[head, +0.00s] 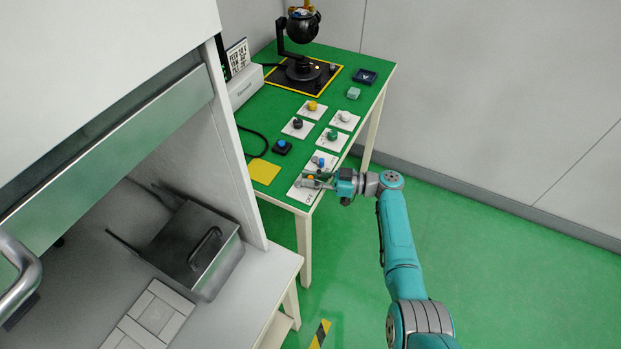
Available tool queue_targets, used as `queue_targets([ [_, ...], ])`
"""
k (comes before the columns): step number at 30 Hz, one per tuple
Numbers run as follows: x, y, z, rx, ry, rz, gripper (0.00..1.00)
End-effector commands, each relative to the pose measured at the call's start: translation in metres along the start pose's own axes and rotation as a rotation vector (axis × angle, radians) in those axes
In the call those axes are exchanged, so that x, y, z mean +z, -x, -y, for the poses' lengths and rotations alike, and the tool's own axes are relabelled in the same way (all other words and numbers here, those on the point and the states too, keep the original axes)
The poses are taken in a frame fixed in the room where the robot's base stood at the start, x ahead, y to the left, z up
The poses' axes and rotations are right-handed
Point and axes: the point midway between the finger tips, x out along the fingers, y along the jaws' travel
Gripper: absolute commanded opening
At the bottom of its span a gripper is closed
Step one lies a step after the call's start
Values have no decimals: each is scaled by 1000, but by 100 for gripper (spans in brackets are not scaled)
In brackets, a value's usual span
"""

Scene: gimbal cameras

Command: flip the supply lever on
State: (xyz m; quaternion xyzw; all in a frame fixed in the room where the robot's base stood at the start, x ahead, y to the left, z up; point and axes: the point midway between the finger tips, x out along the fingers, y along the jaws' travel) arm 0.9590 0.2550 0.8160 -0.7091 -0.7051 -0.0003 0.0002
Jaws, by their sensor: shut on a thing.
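My gripper (316,181) reaches in from the right over the near end of the green table. It is shut on the supply lever at the nearest white plate (301,194). The fingers hide most of the lever, and I cannot tell which way it stands. A small orange part (310,178) shows at the fingers. Just behind is another white plate with a blue knob (320,162) and a grey part.
More white plates carry a green knob (332,135), a dark knob (297,124), a yellow knob (312,106) and a grey knob (344,116). A yellow square (263,171) lies to the left. A black gimbal camera (302,45) stands at the back. The floor right of the table is clear.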

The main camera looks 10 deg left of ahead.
Motion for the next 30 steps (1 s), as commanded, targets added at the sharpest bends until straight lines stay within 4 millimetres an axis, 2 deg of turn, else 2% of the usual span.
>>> queue_targets([
  [7,1,-1,0,2,-1,2,0],
  [8,1,-1,0,2,-1,2,19],
  [9,1,-1,0,2,-1,2,29],
  [11,1,-1,0,2,-1,2,43],
  [23,0,6,0,3,0,1,43],
  [26,1,18,-1,5,0,1,43],
  [30,1,45,-1,6,0,1,43],
])
